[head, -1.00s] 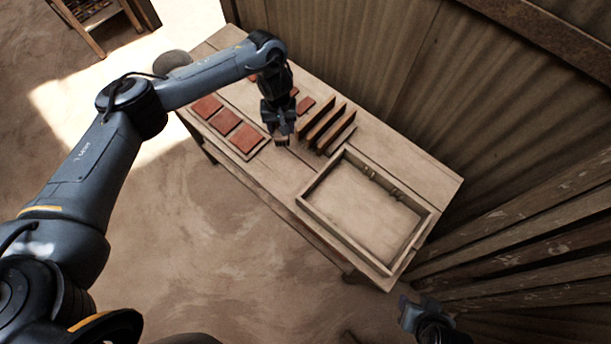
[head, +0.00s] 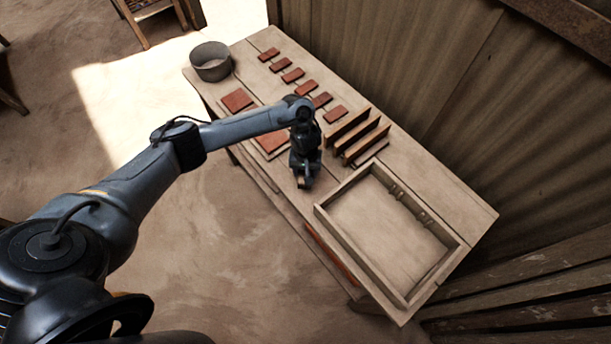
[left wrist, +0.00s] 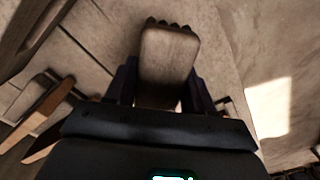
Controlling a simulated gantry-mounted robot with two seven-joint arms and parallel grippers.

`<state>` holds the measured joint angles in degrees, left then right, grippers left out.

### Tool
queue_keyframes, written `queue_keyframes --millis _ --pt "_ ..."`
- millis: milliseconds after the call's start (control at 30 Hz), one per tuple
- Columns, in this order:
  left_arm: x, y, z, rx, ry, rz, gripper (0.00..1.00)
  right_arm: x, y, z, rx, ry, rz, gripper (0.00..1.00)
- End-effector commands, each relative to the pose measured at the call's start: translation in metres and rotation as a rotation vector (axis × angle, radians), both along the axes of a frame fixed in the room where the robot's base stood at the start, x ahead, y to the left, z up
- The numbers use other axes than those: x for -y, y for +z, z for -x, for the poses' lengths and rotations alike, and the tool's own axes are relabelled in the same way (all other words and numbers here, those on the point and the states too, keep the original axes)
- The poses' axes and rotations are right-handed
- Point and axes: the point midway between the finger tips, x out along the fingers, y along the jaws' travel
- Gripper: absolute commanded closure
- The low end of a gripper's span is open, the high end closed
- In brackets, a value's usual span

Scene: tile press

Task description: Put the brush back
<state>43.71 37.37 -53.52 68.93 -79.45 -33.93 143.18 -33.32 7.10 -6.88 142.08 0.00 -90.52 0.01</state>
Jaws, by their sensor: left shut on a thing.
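My left gripper (head: 303,182) is over the front edge of the table, left of the wooden tray. It is shut on the brush (left wrist: 168,62), a wooden block with a dark fringe at its far end, seen between the fingers in the left wrist view. In the head view only a small tan bit of the brush (head: 301,184) shows below the gripper. The brush appears held above the table; the exact gap is hard to tell. My right gripper is out of view.
The shallow tray (head: 333,222) is empty at the table's right end. Upright boards in a rack (head: 360,138) stand behind the gripper. Red tiles (head: 292,75) lie along the back and on a board at front left. A grey pot (head: 211,62) stands at the far left corner.

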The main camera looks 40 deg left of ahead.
Motion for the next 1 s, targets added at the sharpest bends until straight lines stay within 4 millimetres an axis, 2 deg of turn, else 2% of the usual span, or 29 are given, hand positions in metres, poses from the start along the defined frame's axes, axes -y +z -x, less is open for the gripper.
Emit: queue_keyframes --millis 233,667,700,833,1000 --pt "0.000 -0.031 0.001 -0.002 0.000 0.000 0.85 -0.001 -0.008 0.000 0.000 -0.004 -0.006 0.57" --pt "0.000 -0.036 0.001 -0.001 0.001 0.001 0.85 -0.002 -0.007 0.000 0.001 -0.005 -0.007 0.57" --pt "0.000 -0.036 0.000 -0.001 0.000 0.001 0.42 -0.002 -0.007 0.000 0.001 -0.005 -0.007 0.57" --pt "0.000 -0.035 0.000 -0.001 0.000 0.001 0.22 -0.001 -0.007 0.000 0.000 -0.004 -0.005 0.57" --pt "0.000 -0.035 0.000 -0.001 0.000 0.000 0.21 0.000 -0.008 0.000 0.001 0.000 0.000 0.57"
